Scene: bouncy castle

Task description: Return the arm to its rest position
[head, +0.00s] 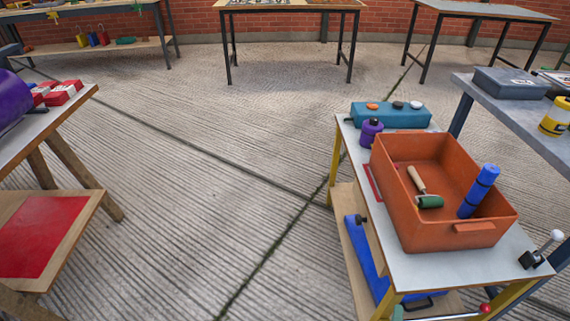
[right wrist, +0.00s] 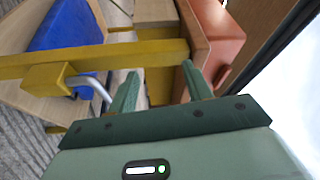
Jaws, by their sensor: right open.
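My right gripper (right wrist: 160,69) is green and shows large in the right wrist view. Its two fingers are apart with nothing held between them. It is close to the yellow frame (right wrist: 110,58) of the small trolley, near the edge of its top. In the head view only a small pale green piece, probably of my right gripper (head: 398,312), shows at the bottom edge by the trolley's near side. The rest of my right arm is hidden or out of frame. My left gripper is in neither view.
The trolley top (head: 380,240) carries an orange crate (head: 395,225) holding a green roller (head: 430,201) and a blue roll (head: 480,190). A blue object (head: 362,262) lies on its lower shelf. A grey table (head: 520,110) stands right. Open concrete floor (head: 200,190) lies left.

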